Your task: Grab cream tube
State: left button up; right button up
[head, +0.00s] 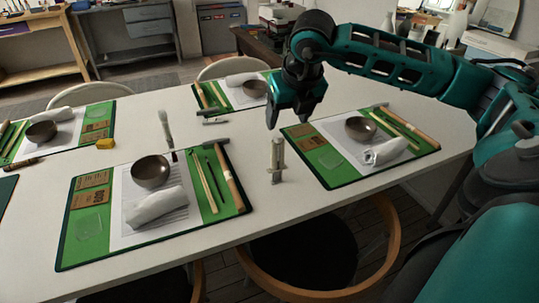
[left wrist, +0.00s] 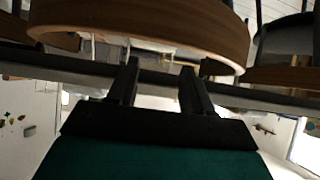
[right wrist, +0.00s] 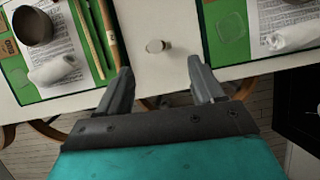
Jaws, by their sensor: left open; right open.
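My left gripper (left wrist: 160,68) is open and empty, low near wooden chair rims and outside the head view.
The near green mat (head: 78,250) holds a dark bowl (head: 151,171), a white wrapped roll (head: 156,206) and sticks. The right mat (head: 333,178) has a similar set. Bare table surrounds the tube; the front edge is close.

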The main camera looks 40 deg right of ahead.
aim_at(279, 136)
jog(key=x, duration=0.5)
jog(key=shift+w+a+f, duration=0.1)
jog(key=shift+f, duration=0.2)
jog(key=shift+w+a+x, duration=0.1)
jog(key=shift+w+x, duration=0.05)
jog(key=shift+x, duration=1.2)
jog(key=shift+w+a+x, duration=0.1)
jog(key=shift+w+x, duration=0.05)
jog(key=shift+x, duration=1.25)
jog(key=shift+r, duration=0.1)
jog(key=c, duration=1.1)
